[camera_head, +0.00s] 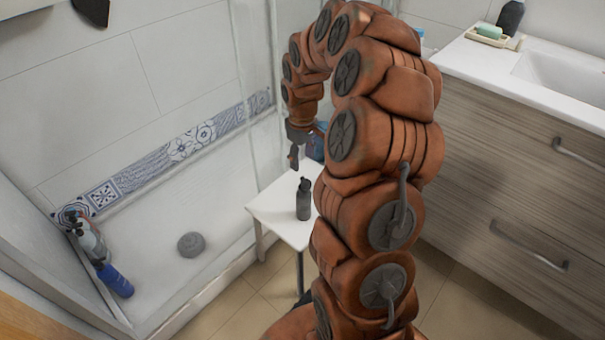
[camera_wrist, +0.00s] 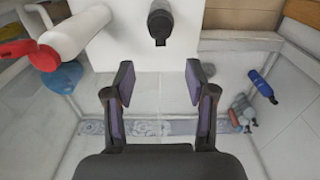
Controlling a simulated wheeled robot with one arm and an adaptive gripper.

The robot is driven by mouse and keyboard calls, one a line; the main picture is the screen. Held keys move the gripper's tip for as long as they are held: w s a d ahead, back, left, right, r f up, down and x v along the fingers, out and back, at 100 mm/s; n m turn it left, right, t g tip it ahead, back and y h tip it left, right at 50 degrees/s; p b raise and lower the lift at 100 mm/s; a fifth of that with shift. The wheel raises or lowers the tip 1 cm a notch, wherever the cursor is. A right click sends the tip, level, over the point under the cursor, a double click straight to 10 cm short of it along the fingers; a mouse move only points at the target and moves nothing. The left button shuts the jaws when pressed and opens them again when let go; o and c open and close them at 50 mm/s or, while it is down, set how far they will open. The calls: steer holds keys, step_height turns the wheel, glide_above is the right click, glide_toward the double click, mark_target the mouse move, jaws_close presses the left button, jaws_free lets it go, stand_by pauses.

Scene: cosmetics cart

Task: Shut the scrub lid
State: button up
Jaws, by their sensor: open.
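A dark bottle (camera_head: 304,203) stands upright near the front of the small white cart (camera_head: 268,208). In the wrist view the dark bottle (camera_wrist: 160,24) is at the top middle, beyond the fingertips. A white bottle with a red top (camera_wrist: 75,36) and a round blue item (camera_wrist: 62,77) are at the upper left. No label is readable, so I cannot tell which is the scrub or how its lid stands. My gripper (camera_wrist: 160,80) is open and empty, with nothing between the fingers. In the head view my gripper (camera_head: 294,152) is above the cart's far side; my arm hides part of the cart.
A shower tray (camera_head: 205,275) lies left of the cart, with several bottles (camera_head: 90,240) along its left edge and a grey round item (camera_head: 191,245). A wooden vanity (camera_head: 510,170) with handles stands close on the right. Bluish items (camera_head: 316,145) show partly behind my gripper.

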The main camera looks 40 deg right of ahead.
mark_target(302, 177)
step_height(302, 177, down, 7)
stand_by(0.4)
steer(key=shift+c, duration=0.2)
jaws_close()
